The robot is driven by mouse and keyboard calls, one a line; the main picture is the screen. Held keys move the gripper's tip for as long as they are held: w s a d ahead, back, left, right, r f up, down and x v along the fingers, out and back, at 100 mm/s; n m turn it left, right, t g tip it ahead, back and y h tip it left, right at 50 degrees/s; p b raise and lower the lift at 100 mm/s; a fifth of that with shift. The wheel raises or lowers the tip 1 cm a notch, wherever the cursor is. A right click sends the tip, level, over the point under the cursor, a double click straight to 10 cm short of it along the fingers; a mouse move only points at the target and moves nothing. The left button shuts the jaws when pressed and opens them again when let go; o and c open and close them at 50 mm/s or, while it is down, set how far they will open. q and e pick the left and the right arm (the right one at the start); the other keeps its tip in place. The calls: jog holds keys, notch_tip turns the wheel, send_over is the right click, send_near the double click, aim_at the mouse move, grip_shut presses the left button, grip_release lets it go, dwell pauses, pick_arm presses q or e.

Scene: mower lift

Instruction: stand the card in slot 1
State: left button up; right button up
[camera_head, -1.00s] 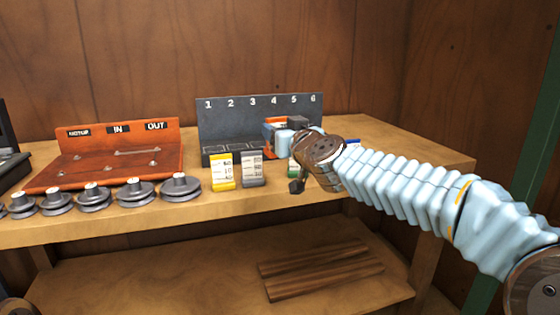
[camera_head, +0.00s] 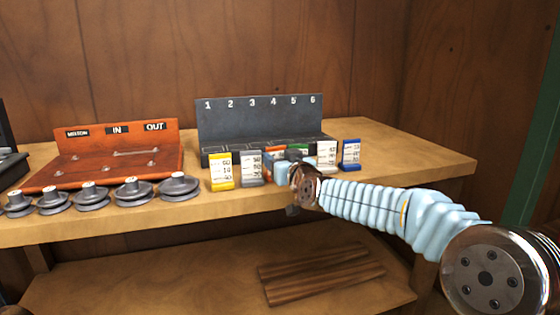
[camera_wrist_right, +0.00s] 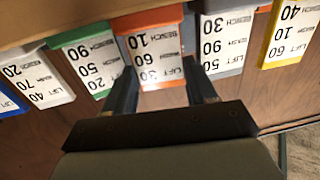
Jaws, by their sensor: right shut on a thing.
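The dark card rack (camera_head: 262,118) stands on the bench, with labels 1 to 6 along its back plate. Slot 1 (camera_head: 214,150) is at its left end, and no card stands in it. My right gripper (camera_wrist_right: 160,70) is shut on the orange card (camera_wrist_right: 152,42), whose face reads 10, 60, 30. In the head view the orange card (camera_head: 276,151) shows only in part behind my gripper (camera_head: 283,170), in front of the rack. I cannot tell whether the card touches the bench. My left gripper is not in view.
The yellow card (camera_head: 222,173) and a grey card (camera_head: 251,169) stand left of my gripper. The green card (camera_head: 298,149), a pale card (camera_head: 326,154) and the blue card (camera_head: 350,154) stand to its right. A red board (camera_head: 100,170) and several pulleys (camera_head: 133,190) are at left.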

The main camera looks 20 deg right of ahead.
jog(key=shift+f, duration=0.2)
jog(key=o, duration=1.1)
jog(key=shift+r, duration=0.1)
jog(key=shift+c, duration=0.2)
